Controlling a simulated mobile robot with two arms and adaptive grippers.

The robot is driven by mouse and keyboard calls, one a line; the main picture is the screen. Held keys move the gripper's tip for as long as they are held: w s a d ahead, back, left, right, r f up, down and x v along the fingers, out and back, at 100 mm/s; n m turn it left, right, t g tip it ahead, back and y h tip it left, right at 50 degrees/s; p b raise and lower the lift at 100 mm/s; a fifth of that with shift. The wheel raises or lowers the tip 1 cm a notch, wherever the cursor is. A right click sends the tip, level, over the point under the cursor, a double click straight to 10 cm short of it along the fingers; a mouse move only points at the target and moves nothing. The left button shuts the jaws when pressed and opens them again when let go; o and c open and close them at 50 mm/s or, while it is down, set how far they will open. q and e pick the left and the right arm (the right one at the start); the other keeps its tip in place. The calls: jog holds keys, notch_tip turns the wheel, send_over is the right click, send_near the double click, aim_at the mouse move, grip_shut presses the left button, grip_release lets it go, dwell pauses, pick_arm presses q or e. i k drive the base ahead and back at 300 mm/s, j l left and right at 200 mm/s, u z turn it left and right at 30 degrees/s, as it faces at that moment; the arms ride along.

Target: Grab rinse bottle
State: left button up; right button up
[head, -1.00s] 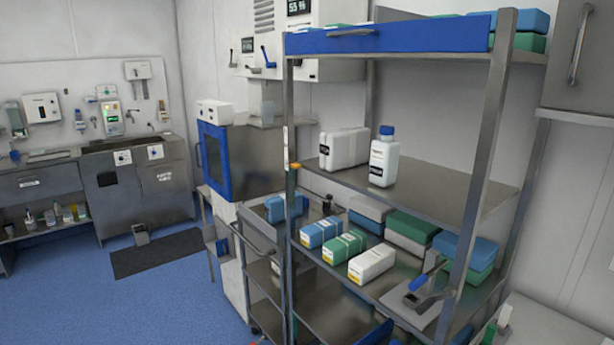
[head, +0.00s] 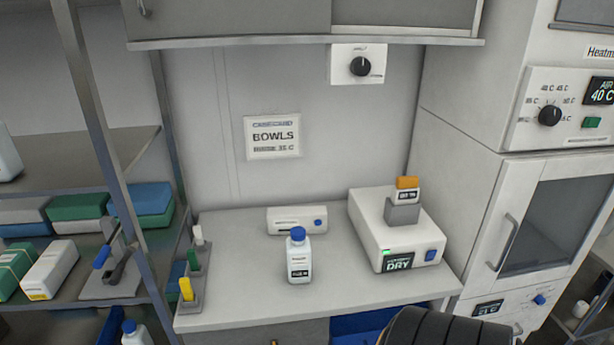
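A white bottle with a blue cap and a dark label (head: 299,262) stands upright on the grey counter (head: 225,300), near its middle. The small print on its label is too blurred to read, so I cannot confirm that it is the rinse bottle. A second white bottle with a blue cap (head: 136,335) shows at the bottom left, lower than the counter and cut off by the frame edge. Neither of my grippers can be made out in the head view.
A white device marked DRY (head: 395,240) stands right of the counter bottle. A small white box (head: 297,220) sits behind it. A holder with coloured handles (head: 190,290) stands at the counter's left end. A metal shelf rack (head: 95,120) is left, a tall warming cabinet (head: 470,160) right.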

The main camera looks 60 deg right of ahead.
aim_at(298, 246)
jog(key=z, duration=1.65)
jog(key=j, duration=0.15)
jog(key=i+z, duration=0.05)
